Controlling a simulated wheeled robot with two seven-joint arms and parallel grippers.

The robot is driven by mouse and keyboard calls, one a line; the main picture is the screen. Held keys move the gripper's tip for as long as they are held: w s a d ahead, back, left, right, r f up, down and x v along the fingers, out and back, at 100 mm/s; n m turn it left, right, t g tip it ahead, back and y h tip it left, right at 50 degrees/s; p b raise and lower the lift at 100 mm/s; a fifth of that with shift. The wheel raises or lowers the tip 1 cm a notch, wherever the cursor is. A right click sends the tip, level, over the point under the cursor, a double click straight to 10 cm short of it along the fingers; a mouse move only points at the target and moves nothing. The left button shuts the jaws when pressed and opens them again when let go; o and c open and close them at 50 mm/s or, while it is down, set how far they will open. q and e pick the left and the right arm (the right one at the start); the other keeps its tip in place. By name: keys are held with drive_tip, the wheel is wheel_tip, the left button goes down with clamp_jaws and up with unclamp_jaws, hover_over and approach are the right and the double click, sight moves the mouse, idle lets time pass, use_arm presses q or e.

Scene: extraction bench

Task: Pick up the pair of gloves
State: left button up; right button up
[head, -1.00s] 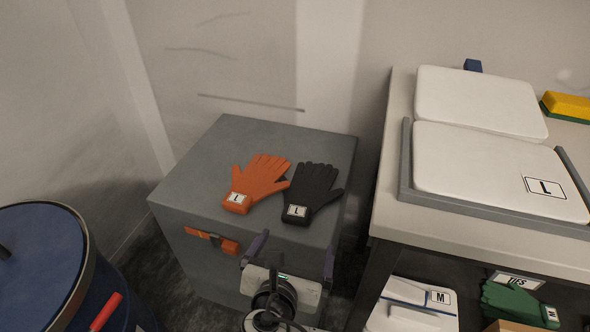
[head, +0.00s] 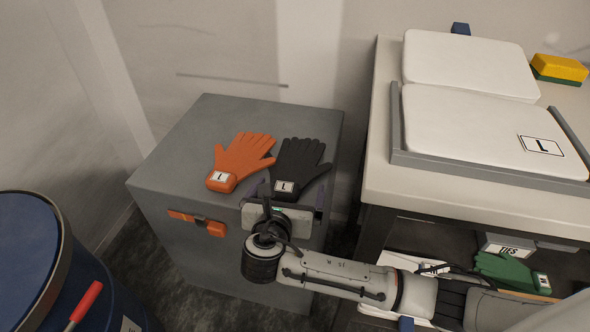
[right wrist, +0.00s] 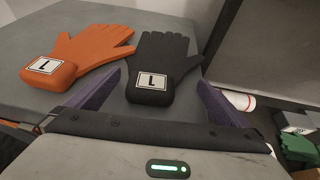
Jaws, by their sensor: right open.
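A pair of gloves lies flat on the grey box's lid: an orange glove (head: 242,160) on the left and a black glove (head: 300,163) on the right, each with a white L label at the cuff. They also show in the right wrist view, the orange glove (right wrist: 83,50) and the black glove (right wrist: 157,62). My right gripper (head: 285,193) is open at the front edge of the box, just short of the black glove. In the right wrist view its purple fingers (right wrist: 160,92) stand apart on either side of the black cuff, with nothing held. My left gripper is out of view.
The grey box (head: 215,115) has an orange latch (head: 197,222) on its front. A blue drum (head: 25,260) stands at lower left.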

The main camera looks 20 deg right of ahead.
drive_tip(key=shift+r, duration=0.1)
drive_tip(key=c, duration=0.9)
